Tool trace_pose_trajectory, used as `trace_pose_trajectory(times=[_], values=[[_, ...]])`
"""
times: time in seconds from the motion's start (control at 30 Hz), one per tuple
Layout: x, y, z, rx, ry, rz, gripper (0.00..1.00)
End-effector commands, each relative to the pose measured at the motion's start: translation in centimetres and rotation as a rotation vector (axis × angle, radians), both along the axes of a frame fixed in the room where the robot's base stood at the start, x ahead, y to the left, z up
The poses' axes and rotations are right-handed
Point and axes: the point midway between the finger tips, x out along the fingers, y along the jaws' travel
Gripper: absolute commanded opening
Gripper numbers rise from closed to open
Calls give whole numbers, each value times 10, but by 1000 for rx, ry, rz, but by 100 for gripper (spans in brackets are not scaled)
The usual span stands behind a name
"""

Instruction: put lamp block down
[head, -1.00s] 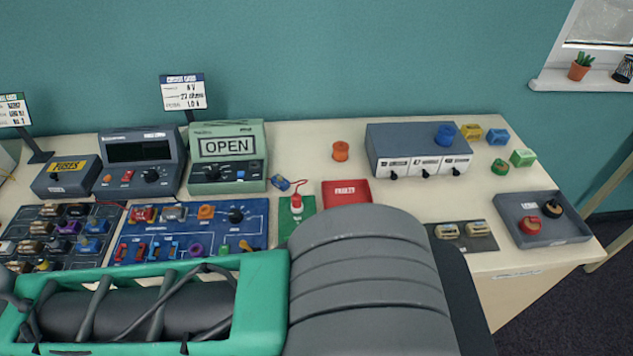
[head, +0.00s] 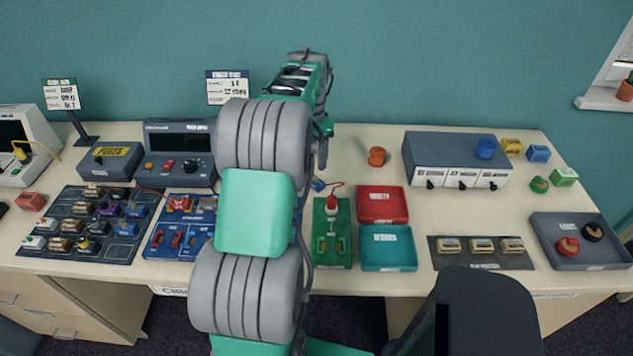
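My arm rises through the middle of the head view and bends away toward the back wall. My gripper itself does not show, so I cannot see whether it holds the lamp block. I cannot single out a lamp block among the small parts. A blue board (head: 158,243) with red and blue blocks lies left of my arm, partly covered by it. A dark board (head: 60,246) with several blocks lies further left. A green board (head: 333,258) with a red-and-white part stands right of my arm.
A red tray (head: 382,191) and a teal tray (head: 388,267) lie right of the green board. A dark mat (head: 440,261) holds 3 pale blocks. A grey tray (head: 590,261) holds a red and a black part. A grey-blue box (head: 420,150) stands behind. Table space around the orange spool (head: 377,157) is clear.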

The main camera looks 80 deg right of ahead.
Motion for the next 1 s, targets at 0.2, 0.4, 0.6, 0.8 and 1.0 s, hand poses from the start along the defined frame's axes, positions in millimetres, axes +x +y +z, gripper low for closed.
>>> trace_pose_trajectory(times=[0.2,0.4,0.6,0.8,1.0], values=[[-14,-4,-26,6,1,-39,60],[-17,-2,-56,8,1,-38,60],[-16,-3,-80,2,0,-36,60],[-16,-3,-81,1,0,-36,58],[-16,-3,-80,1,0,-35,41]])
